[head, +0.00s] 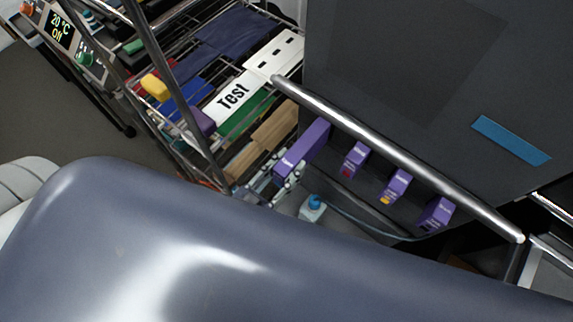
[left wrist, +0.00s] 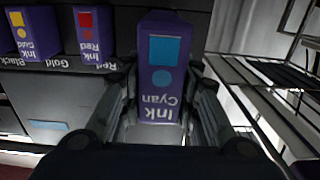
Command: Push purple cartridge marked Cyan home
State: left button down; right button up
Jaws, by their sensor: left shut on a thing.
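The purple cartridge marked Ink Cyan, with a blue square and dot, shows in the left wrist view (left wrist: 163,75) upside down. My left gripper (left wrist: 160,88) is shut on it, with a finger along each side. In the head view the cartridge (head: 303,148) sits at the left end of a row in the dark machine (head: 400,60) and sticks out farther than the others. My left gripper (head: 284,180) is at its near end, partly hidden by the large blue-grey shape in front. How deep its slot holds it is hidden. My right gripper is not in view.
Red (head: 355,160), gold (head: 396,187) and black (head: 436,213) cartridges stand to the right in the row. A metal bar (head: 400,155) runs above them. A wire rack (head: 215,85) with films and a Test sheet (head: 233,96) stands to the left.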

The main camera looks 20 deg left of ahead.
aim_at(314, 137)
pick_arm(q)
jog(key=shift+r+p, duration=0.1)
jog(key=shift+p, duration=0.25)
dwell(0.3)
jog(key=shift+w+d, duration=0.1)
jog(key=shift+w, duration=0.1)
jog(key=shift+x, duration=1)
jog(key=shift+p+x, duration=0.3)
jog(key=shift+x, duration=0.9)
jog(key=shift+w, duration=0.15)
jog(key=shift+x, duration=2.3)
jog(key=shift+w+d, duration=0.1)
jog(key=shift+w, duration=0.1)
